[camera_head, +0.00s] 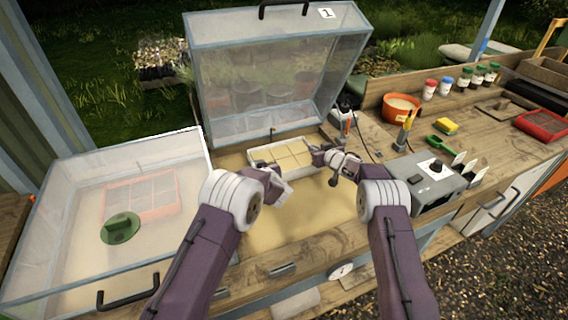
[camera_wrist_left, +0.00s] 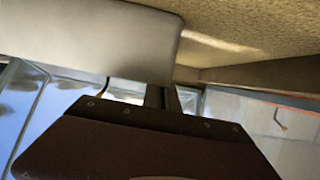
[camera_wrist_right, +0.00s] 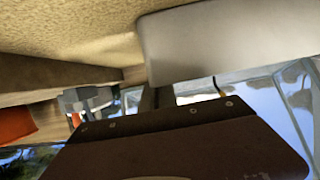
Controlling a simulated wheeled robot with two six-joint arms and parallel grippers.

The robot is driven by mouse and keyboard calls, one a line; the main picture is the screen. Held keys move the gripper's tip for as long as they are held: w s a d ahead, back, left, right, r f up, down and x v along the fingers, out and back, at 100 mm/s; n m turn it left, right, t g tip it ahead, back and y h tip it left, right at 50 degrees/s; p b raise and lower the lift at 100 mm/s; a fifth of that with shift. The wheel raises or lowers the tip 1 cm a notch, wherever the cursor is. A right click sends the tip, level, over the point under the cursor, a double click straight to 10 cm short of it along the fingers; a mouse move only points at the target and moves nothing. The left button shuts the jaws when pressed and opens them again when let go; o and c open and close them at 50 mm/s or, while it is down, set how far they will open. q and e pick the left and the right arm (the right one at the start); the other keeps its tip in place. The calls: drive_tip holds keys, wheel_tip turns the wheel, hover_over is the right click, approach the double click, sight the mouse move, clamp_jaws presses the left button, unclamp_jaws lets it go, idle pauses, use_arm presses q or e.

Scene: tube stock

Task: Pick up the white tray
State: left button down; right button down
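The white tray (camera_head: 286,142) sits in the sand-coloured bed under the raised clear lid marked 1. It holds a grid of tan blocks. My left gripper (camera_head: 273,181) is at the tray's near left side. My right gripper (camera_head: 323,156) is at its right end. A pale tray wall fills much of the upper left wrist view (camera_wrist_left: 95,40) and the upper right wrist view (camera_wrist_right: 235,40), very close to each gripper. The finger gaps are hidden, so I cannot tell whether either gripper is clamped on the wall.
The raised clear lid (camera_head: 272,80) stands behind the tray. A grey device (camera_head: 428,185) stands right of my right arm. An orange pot (camera_head: 401,108) and several bottles are farther right.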

drive_tip(key=shift+r, duration=0.15)
